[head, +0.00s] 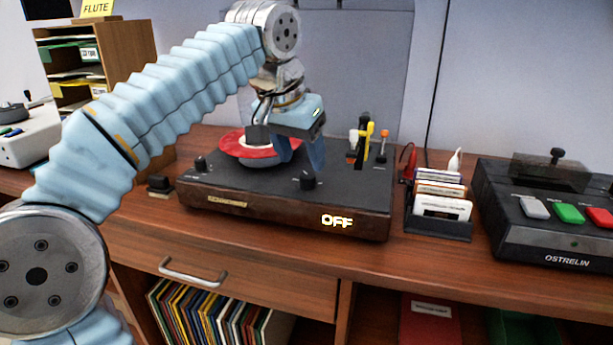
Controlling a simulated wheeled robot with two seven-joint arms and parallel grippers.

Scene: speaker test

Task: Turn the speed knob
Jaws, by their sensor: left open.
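A dark turntable (250,190) with a wood front stands on the wooden desk. A red record (236,146) lies on it, partly hidden by my arm. One black knob (308,181) is at the front right of its top and another black knob (200,163) is at the front left. I cannot tell by any readable label which is the speed knob. My right gripper is out of view.
Yellow and orange-tipped levers (366,142) stand at the turntable's right rear. A card rack (438,228) and a machine marked OSTRELIN (545,238) with coloured keys stand to the right. A small dark block (159,186) lies at left. A drawer handle (192,271) juts out below.

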